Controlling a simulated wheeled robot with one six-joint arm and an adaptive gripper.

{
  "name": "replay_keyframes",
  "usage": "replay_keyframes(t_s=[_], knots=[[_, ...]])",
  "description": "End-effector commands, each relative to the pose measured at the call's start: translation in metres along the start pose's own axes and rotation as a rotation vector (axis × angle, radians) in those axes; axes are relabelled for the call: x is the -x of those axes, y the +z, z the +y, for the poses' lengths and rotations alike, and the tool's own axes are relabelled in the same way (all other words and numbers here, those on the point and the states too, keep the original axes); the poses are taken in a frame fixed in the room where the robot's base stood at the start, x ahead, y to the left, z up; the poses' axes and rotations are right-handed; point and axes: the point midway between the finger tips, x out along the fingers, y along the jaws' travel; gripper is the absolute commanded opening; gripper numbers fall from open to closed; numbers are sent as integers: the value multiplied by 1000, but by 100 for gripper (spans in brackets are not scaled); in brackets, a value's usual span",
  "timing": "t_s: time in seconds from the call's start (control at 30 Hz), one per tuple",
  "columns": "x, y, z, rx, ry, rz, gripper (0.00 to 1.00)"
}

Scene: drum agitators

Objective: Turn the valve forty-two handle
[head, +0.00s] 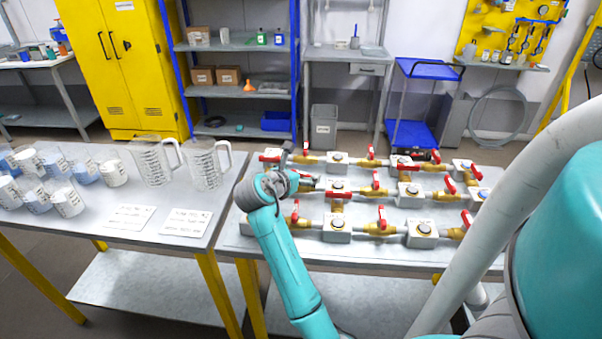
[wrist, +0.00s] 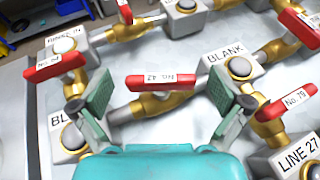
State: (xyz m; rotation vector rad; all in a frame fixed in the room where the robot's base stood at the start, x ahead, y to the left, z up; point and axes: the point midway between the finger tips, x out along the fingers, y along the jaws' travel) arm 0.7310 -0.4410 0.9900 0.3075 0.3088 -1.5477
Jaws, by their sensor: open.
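The valve forty-two handle (wrist: 155,82) is a red lever with a white "No. 42" label, in the middle of the wrist view. It lies crosswise on a brass valve body (wrist: 160,103) set in a grey pipe. My gripper (wrist: 158,88) is open, with one green-padded finger to the left of the handle and one to the right. Neither finger clearly touches the handle. In the head view my gripper (head: 308,184) is over the left part of the valve bench, and my wrist hides the valve beneath it.
Other red handles stand close by: one at left (wrist: 56,66), one at right (wrist: 286,101) and one at upper right (wrist: 300,28). A block labelled BLANK (wrist: 238,67) sits right of the valve. Measuring jugs (head: 206,165) stand on the left table.

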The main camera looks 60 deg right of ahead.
Motion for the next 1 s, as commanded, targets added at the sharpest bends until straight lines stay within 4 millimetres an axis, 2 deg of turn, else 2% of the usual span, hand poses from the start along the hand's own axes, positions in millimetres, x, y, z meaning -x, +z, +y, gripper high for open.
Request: replay_keyframes(t_s=[0.37,0.47,0.6,0.63,1.0], knots=[[-7,0,0,0,0,0,100],[-6,0,0,0,0,0,80],[-6,0,0,0,0,0,45],[-6,0,0,0,0,0,40],[-6,0,1,-46,-113,0,40]])
